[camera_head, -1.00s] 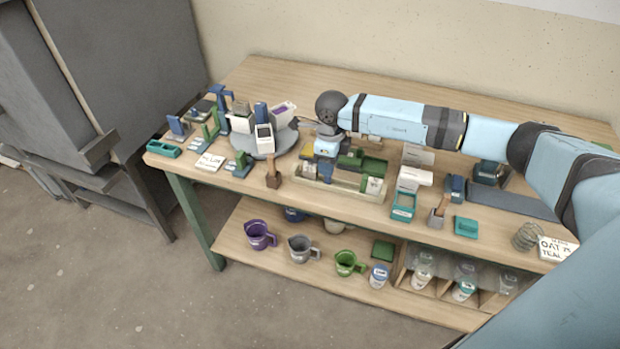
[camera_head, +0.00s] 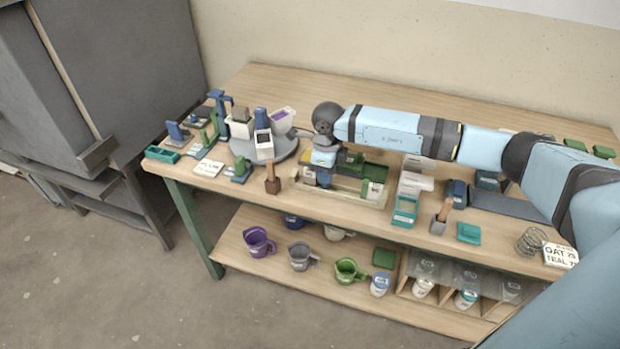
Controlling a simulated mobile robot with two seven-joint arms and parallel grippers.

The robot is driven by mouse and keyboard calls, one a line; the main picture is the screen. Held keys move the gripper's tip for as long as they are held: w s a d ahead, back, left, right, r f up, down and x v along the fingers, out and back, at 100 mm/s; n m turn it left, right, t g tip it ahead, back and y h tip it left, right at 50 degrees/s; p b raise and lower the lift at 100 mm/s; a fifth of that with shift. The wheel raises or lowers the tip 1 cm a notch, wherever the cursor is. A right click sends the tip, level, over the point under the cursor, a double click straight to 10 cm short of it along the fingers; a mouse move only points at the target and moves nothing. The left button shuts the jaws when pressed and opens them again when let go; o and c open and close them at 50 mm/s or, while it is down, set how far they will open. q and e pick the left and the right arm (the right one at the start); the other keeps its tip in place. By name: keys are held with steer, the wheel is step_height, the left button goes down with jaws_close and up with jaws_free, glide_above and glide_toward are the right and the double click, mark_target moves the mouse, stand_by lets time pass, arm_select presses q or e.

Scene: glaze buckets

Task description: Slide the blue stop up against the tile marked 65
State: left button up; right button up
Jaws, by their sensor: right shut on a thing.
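A pale, shallow rail tray (camera_head: 345,198) lies near the front middle of the tabletop. A small blue block, which looks like the blue stop (camera_head: 324,179), stands in its left part. My right gripper (camera_head: 324,168) points down over it and is shut on it; the fingertips are mostly hidden. A whitish tile (camera_head: 308,175) stands close to the left of the stop. Another pale tile (camera_head: 374,191) stands at the tray's right end, with green blocks (camera_head: 350,163) behind. The marks on the tiles are too small to read, so I cannot tell which is 65. My left gripper is out of view.
A grey turntable (camera_head: 285,151) with containers stands left of the tray. A wooden-handled brush (camera_head: 272,180) stands just left of the tray, and a teal-and-white holder (camera_head: 405,210) to its right. My right arm spans the table's right side. Mugs and jars fill the lower shelf (camera_head: 330,290).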

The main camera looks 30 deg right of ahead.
steer(key=shift+w+a+b, duration=0.55)
steer(key=shift+w+a, duration=0.7)
steer(key=shift+w, duration=0.15)
steer(key=o, duration=0.8)
steer(key=shift+d, duration=0.1)
steer(key=shift+r+p, duration=0.5)
steer(key=shift+r, duration=0.15)
step_height(320, 180, up, 5)
steer(key=p, duration=0.3)
steer(key=shift+r, duration=0.4)
steer(key=shift+f, duration=0.1)
